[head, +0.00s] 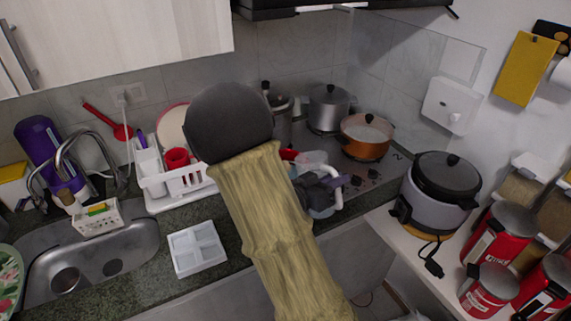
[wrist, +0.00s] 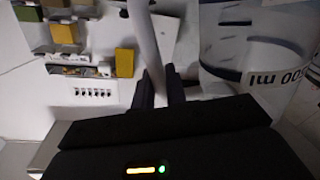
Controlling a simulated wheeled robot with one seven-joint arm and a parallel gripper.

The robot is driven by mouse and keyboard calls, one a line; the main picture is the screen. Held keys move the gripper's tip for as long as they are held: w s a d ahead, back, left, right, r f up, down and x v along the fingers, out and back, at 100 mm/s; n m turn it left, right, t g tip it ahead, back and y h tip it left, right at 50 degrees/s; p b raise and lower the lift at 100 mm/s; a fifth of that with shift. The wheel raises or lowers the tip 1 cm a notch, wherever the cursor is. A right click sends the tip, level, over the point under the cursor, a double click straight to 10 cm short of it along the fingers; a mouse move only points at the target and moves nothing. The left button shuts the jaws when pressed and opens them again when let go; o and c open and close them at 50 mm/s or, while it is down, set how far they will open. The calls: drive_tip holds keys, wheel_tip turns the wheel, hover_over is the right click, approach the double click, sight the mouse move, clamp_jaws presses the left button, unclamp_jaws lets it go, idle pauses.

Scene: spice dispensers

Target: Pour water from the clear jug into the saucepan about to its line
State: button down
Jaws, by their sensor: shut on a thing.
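My gripper (head: 335,184) is shut on the white handle of the clear jug (head: 312,159), in front of the stove. In the wrist view the handle passes between my gripper's dark fingers (wrist: 160,88), and the jug's clear wall with dark volume marks (wrist: 262,48) is at the right. My arm partly covers the jug in the head view. I cannot tell its tilt or water level. An orange pan (head: 365,149) stands on the stove behind and right of the jug, apart from it. I cannot make out a line on it, nor be sure that it is the saucepan.
A grey lidded pot (head: 329,107) stands at the back of the stove. A rice cooker (head: 440,190) and red canisters (head: 498,232) are on the right counter. A white dish rack (head: 178,184) and the sink (head: 110,265) are left. A range hood (head: 290,8) hangs above.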

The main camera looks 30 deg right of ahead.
sight(342, 206)
drive_tip(key=shift+s+d+f+m+b, duration=0.15)
drive_tip(key=shift+s+f+m+b, duration=0.9)
drive_tip(key=shift+b, duration=0.45)
drive_tip(key=m+b, duration=0.1)
drive_tip(key=s+f+m+b, duration=0.1)
drive_tip(key=b, duration=0.1)
drive_tip(key=shift+s+d+f+m, duration=0.15)
drive_tip(key=shift+f+m, duration=0.1)
drive_tip(key=shift+f, duration=0.05)
wheel_tip(342, 206, up, 5)
drive_tip(key=p, duration=0.4)
drive_tip(key=shift+r+p, duration=0.15)
drive_tip(key=shift+p, duration=0.2)
